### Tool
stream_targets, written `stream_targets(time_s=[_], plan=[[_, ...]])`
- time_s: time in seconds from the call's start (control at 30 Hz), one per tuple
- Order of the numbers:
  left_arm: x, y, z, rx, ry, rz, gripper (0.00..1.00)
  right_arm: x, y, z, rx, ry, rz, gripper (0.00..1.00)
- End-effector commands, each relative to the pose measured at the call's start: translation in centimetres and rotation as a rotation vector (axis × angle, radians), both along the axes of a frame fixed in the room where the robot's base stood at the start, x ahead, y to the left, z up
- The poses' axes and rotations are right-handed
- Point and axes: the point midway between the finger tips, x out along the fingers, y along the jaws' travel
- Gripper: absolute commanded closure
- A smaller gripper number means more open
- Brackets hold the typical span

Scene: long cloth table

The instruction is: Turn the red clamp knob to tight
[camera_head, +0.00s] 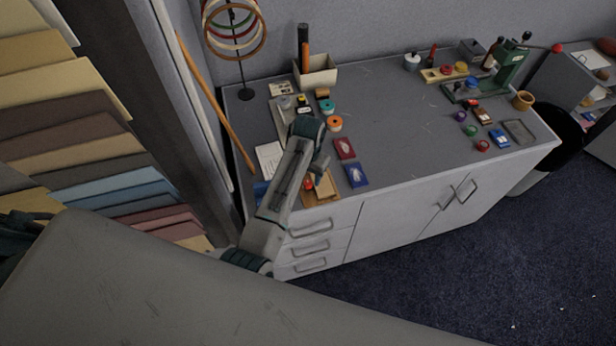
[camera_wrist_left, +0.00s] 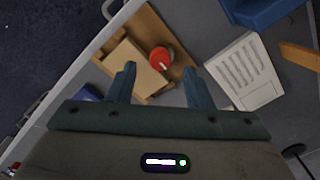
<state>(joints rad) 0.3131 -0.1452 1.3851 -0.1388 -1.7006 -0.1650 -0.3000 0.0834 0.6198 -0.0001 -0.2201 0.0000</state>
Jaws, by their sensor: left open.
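The red clamp knob (camera_wrist_left: 161,58) is round with a pale pointer line and sits on a brown wooden board (camera_wrist_left: 150,22) beside a lighter wood block (camera_wrist_left: 130,68). In the head view the knob (camera_head: 308,184) is a small red spot partly behind my arm, near the table's front left edge. My left gripper (camera_wrist_left: 158,70) is open and empty. In the wrist view its two fingers point towards the board, with the knob framed between and slightly beyond the tips. I see no contact. In the head view my left gripper (camera_head: 321,166) is mostly hidden by its arm.
A white lined card (camera_wrist_left: 245,72) lies beside the board. Red (camera_head: 345,148) and blue (camera_head: 357,175) packets lie to its right in the head view. A tape roll (camera_head: 334,123) and a pen box (camera_head: 316,76) stand behind. The table's middle (camera_head: 400,125) is clear.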

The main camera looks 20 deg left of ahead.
Motion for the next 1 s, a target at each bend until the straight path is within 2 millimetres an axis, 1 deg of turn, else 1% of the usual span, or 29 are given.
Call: stream_targets(time_s=[0.03,0.1,0.23,0.4,0.57,0.6,0.77,0.8,0.83,1.0], plan=[[-0.1,0.0,-0.7,0.001,0.004,0.0,0.54,0.0,0.1,0.5,0.001,0.0,0.0,0.0],[-0.1,0.0,-1.6,0.001,0.003,0.0,0.54,0.0,0.2,0.6,0.002,0.0,-0.001,0.0],[-0.1,0.0,-2.8,0.0,0.002,0.001,0.54,0.0,0.5,0.8,0.005,0.0,-0.001,0.0],[0.0,0.0,-3.3,0.001,-0.001,0.001,0.54,0.0,0.7,0.8,0.007,0.0,-0.002,0.0],[0.0,0.0,-3.3,0.0,-0.001,0.001,0.54,0.0,0.7,0.8,0.007,0.0,-0.002,0.0],[0.0,0.0,-3.3,0.0,-0.001,0.001,0.56,0.0,0.7,0.8,0.007,0.0,-0.002,0.0],[0.0,0.0,-3.3,0.0,-0.001,0.001,0.87,0.0,0.5,0.8,0.006,0.0,-0.001,0.0],[0.0,0.0,-3.3,0.0,-0.001,0.001,0.95,0.0,0.5,0.8,0.005,0.0,-0.001,0.0],[0.0,0.0,-3.3,0.0,-0.001,0.001,0.98,0.0,0.4,0.8,0.005,0.0,-0.001,0.0],[0.0,0.0,-3.3,0.0,-0.001,-0.005,0.98,0.0,0.2,0.8,0.002,0.0,-0.001,0.0]])
